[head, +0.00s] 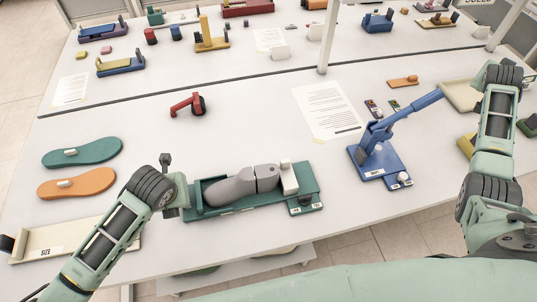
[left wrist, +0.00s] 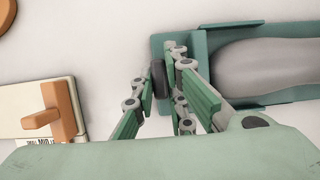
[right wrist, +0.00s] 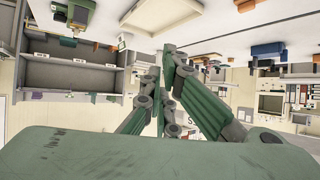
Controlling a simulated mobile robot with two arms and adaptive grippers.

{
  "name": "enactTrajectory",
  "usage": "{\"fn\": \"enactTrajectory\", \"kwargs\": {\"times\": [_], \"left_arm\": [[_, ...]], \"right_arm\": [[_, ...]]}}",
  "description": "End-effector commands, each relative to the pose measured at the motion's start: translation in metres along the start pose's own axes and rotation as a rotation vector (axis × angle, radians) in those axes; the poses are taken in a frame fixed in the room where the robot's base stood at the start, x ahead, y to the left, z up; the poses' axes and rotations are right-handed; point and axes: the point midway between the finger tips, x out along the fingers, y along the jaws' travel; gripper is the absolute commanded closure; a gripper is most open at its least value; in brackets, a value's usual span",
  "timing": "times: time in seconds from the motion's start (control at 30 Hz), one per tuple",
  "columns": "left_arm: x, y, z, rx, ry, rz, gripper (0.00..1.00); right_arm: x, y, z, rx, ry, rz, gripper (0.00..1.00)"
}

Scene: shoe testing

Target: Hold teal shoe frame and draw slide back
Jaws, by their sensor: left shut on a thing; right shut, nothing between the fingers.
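The teal shoe frame (head: 312,196) lies on the near table with a grey shoe form (head: 235,187) in it. An off-white slide block (head: 289,178) stands at the frame's right end. My left gripper (head: 183,197) is at the frame's left end. In the left wrist view, my left fingers (left wrist: 160,82) are shut on the frame's end (left wrist: 200,45), around a dark round piece (left wrist: 158,78); the exact contact is partly hidden. My right gripper (right wrist: 168,62) is shut and empty, raised at the right, away from the frame. Its fingertips are unclear in the head view.
A blue lever device (head: 380,160) stands right of the frame. Teal (head: 82,152) and orange (head: 76,182) soles and a cream sizing tray (head: 60,240) lie left. A red tool (head: 188,104) and a paper sheet (head: 320,110) lie behind. Table between frame and blue device is clear.

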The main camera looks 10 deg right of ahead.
Motion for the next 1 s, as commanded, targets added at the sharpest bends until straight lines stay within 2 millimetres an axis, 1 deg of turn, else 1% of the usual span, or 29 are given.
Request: {"fn": "enactTrajectory", "kwargs": {"times": [0.03, 0.07, 0.1, 0.17, 0.2, 0.27, 0.3, 0.37, 0.4, 0.47, 0.5, 0.57, 0.6, 0.67, 0.7, 0.77, 0.8, 0.9, 1.0], "left_arm": [[0.0, 0.001, 0.0, 0.0, -0.001, 0.001, 1.0], [0.0, 0.001, 0.0, 0.0, -0.001, 0.001, 1.0], [0.0, 0.001, 0.0, 0.0, -0.001, 0.001, 1.0], [0.0, 0.001, 0.0, 0.0, -0.001, 0.001, 1.0], [0.0, 0.001, 0.0, 0.0, -0.001, 0.001, 1.0], [0.0, 0.001, 0.0, 0.0, -0.001, 0.001, 1.0], [0.0, 0.001, 0.0, 0.0, -0.001, 0.001, 1.0], [0.0, 0.001, 0.0, 0.0, -0.001, 0.002, 1.0], [0.0, 0.001, 0.0, 0.0, -0.001, 0.002, 1.0], [0.0, 0.001, 0.0, 0.0, -0.001, 0.002, 1.0], [0.0, 0.001, 0.0, 0.0, -0.001, 0.002, 1.0], [0.0, 0.001, 0.0, 0.0, -0.001, 0.002, 1.0], [0.0, 0.001, 0.0, 0.0, -0.001, 0.002, 1.0], [0.0, 0.001, 0.0, 0.0, -0.001, 0.002, 1.0], [0.0, 0.001, 0.0, 0.0, -0.001, 0.002, 1.0], [0.0, 0.001, 0.0, 0.0, -0.001, 0.002, 1.0], [0.0, 0.001, 0.0, 0.0, -0.001, 0.002, 1.0], [0.0, 0.001, 0.0, 0.0, -0.001, 0.002, 1.0], [0.0, 0.001, 0.0, 0.0, -0.001, 0.003, 1.0]], "right_arm": [[-0.008, -0.038, -0.003, -0.049, 0.012, -0.068, 1.0], [-0.013, -0.059, -0.002, -0.076, 0.015, -0.108, 1.0], [-0.021, -0.088, 0.0, -0.114, 0.019, -0.162, 1.0], [-0.035, -0.13, 0.008, -0.17, 0.02, -0.244, 1.0], [-0.044, -0.157, 0.015, -0.208, 0.019, -0.298, 1.0], [-0.061, -0.197, 0.029, -0.266, 0.012, -0.38, 1.0], [-0.074, -0.223, 0.041, -0.306, 0.003, -0.436, 1.0], [-0.095, -0.26, 0.064, -0.375, -0.018, -0.518, 1.0], [-0.111, -0.283, 0.083, -0.428, -0.039, -0.575, 1.0], [-0.138, -0.316, 0.117, -0.528, -0.079, -0.664, 1.0], [-0.158, -0.335, 0.141, -0.604, -0.111, -0.722, 1.0], [-0.191, -0.358, 0.177, -0.742, -0.162, -0.81, 1.0], [-0.214, -0.37, 0.202, -0.847, -0.196, -0.873, 1.0], [-0.25, -0.382, 0.235, -1.012, -0.241, -0.967, 1.0], [-0.273, -0.386, 0.254, -1.122, -0.265, -1.03, 1.0], [-0.306, -0.389, 0.278, -1.283, -0.289, -1.126, 1.0], [-0.327, -0.388, 0.293, -1.388, -0.302, -1.189, 1.0], [-0.371, -0.38, 0.318, -1.624, -0.312, -1.338, 1.0], [-0.404, -0.37, 0.334, -1.811, -0.307, -1.464, 1.0]]}}
